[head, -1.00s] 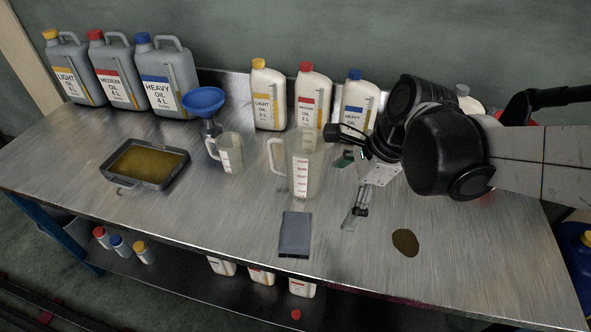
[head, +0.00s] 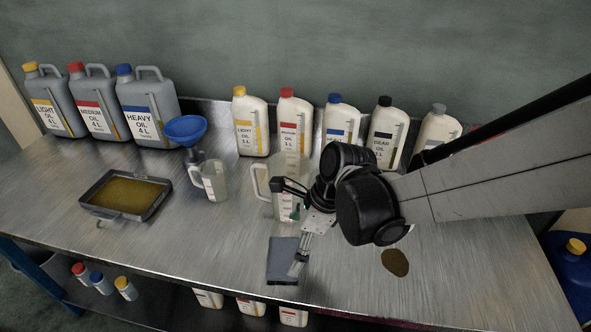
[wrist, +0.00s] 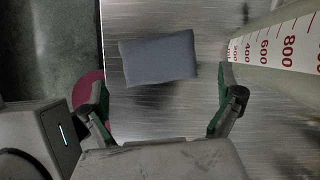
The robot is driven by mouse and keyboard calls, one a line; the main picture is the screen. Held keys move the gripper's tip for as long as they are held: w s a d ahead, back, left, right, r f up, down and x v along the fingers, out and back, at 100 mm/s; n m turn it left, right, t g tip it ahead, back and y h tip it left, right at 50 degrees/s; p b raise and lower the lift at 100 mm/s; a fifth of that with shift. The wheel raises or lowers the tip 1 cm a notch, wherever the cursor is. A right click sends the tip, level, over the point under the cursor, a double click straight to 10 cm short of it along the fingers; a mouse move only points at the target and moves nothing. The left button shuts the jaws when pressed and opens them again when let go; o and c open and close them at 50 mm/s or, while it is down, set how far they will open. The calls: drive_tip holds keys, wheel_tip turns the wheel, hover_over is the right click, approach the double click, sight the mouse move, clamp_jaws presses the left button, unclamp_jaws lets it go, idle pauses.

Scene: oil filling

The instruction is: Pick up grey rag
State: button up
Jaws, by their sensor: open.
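The grey rag (head: 281,262) lies flat and folded near the front edge of the metal workbench. In the wrist view the rag (wrist: 158,57) shows whole, a bluish-grey rectangle ahead of the fingertips. My gripper (head: 301,262) is above the rag's right side in the head view. In the wrist view my gripper (wrist: 160,100) is open, with its two fingers wide apart and nothing between them. The rag is not touched in the wrist view.
A large measuring jug (head: 287,175) stands just behind the rag, close on the right in the wrist view (wrist: 275,45). A smaller jug (head: 211,182) and an oil tray (head: 126,194) are to the left. A brown oil spot (head: 395,262) lies to the right.

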sight(285, 255)
drive_tip(key=b+x, duration=0.1)
drive_tip(key=x, duration=0.4)
drive_tip(key=shift+s, duration=0.1)
drive_tip(key=c, duration=1)
drive_tip(key=shift+o, duration=0.2)
drive_tip(key=shift+r, duration=0.1)
wheel_tip(285, 255, up, 5)
drive_tip(key=shift+s+f+p, duration=0.15)
drive_tip(key=shift+f+p, duration=0.05)
drive_tip(key=shift+p, duration=0.4)
drive_tip(key=s+a+r+p, duration=0.1)
drive_tip(key=s+a+r, duration=0.4)
drive_tip(key=s, duration=0.5)
drive_tip(key=shift+a+r+p, duration=0.25)
drive_tip(key=shift+r+p, duration=0.15)
drive_tip(key=shift+r, duration=0.25)
